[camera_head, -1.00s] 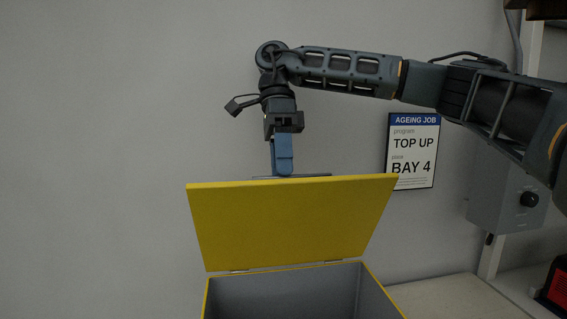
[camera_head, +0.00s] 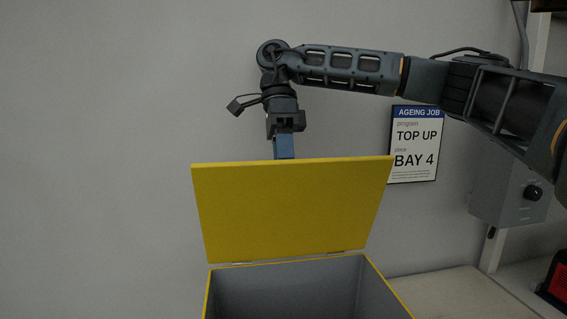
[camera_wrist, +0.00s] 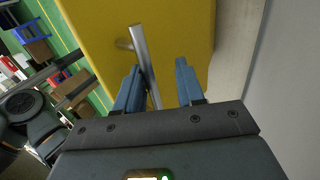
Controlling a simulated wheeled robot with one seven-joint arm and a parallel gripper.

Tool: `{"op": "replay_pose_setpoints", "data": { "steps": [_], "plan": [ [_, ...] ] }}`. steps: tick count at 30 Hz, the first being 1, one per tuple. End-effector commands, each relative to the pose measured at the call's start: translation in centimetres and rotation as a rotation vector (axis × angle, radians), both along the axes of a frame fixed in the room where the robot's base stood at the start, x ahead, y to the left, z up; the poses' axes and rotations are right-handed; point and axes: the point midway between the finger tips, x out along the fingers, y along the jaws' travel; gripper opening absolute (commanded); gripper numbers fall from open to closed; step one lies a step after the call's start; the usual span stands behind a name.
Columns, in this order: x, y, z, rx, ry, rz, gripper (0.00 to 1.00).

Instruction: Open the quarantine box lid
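The yellow quarantine box (camera_head: 207,292) is at the bottom of the head view, with its grey inside visible. Its yellow lid (camera_head: 295,212) stands raised on hinges at the back edge. My gripper (camera_wrist: 157,68) is behind the lid. In the head view only the upper part of its blue fingers shows above the lid's top edge. In the wrist view the fingers are apart, facing the lid's outer face (camera_wrist: 178,28). The metal bar handle (camera_wrist: 141,50) runs between them, close to the left finger; whether they touch is unclear.
A grey wall is behind the box. An "AGEING JOB" sign (camera_head: 415,144) and a grey unit with a black knob (camera_head: 533,192) are at the right.

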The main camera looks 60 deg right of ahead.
Motion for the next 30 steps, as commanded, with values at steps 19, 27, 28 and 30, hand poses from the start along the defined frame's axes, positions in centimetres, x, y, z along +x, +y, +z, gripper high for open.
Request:
{"op": "replay_pose_setpoints", "data": {
  "steps": [19,27,28,30],
  "plan": [
    [-3.1,-2.4,6.7,0.000,0.000,-0.004,0.38],
    [-7.0,-5.4,9.5,0.000,0.000,-0.004,0.38],
    [-7.3,-5.6,9.7,0.000,0.000,-0.002,0.38],
    [-8.0,-6.2,10.4,0.000,0.000,-0.003,0.38]
  ]
}}
